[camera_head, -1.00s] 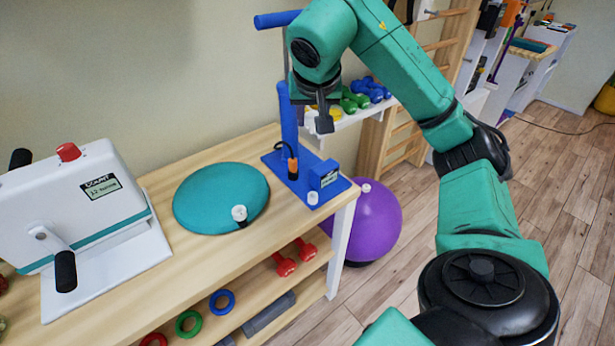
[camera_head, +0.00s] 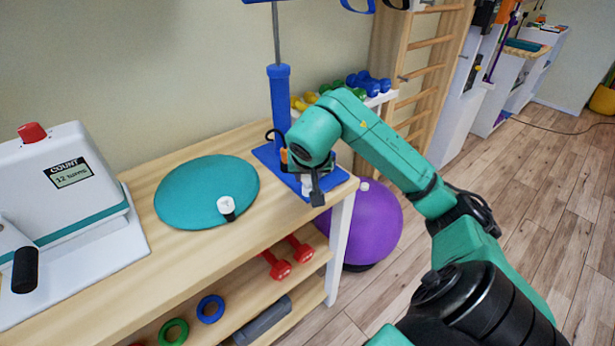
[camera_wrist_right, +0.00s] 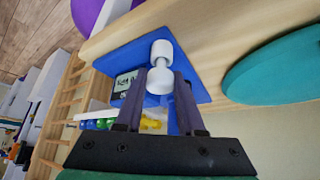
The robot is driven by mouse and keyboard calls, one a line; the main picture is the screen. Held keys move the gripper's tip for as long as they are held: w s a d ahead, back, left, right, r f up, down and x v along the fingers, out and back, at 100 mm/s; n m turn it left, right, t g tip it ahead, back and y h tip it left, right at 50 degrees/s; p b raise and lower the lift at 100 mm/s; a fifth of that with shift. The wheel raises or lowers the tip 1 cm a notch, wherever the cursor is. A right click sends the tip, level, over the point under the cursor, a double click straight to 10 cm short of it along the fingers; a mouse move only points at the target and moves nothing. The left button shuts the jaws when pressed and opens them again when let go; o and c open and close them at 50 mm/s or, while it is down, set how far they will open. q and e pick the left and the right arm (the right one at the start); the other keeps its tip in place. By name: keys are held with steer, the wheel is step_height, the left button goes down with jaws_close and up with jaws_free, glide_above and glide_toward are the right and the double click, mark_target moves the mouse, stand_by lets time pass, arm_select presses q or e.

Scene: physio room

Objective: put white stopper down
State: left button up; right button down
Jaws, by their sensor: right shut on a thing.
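The white stopper (camera_wrist_right: 158,80) is a small white piece with two rounded ends and a narrower neck. In the right wrist view it sits between the tips of my right gripper (camera_wrist_right: 160,85), which is shut on it. In the head view my right gripper (camera_head: 315,192) is low over the front of the blue pump's base (camera_head: 340,179), with a bit of the white stopper (camera_head: 306,184) showing beside it. I cannot tell whether the stopper touches the base. My left gripper is not in view.
A teal disc cushion (camera_head: 190,190) lies left of the pump on the wooden bench (camera_head: 160,253), with a white-topped black piece (camera_head: 226,207) at its front edge. A white counter machine (camera_head: 60,220) stands farther left. A purple ball (camera_head: 375,228) is beside the bench.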

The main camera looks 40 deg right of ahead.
steer(key=shift+f+b, duration=0.3)
steer(key=shift+f, duration=0.05)
steer(key=c, duration=0.5)
jaws_free()
steer(key=shift+r, duration=0.2)
steer(key=p+v, duration=0.4)
steer(key=v, duration=0.8)
steer(key=shift+r, duration=0.2)
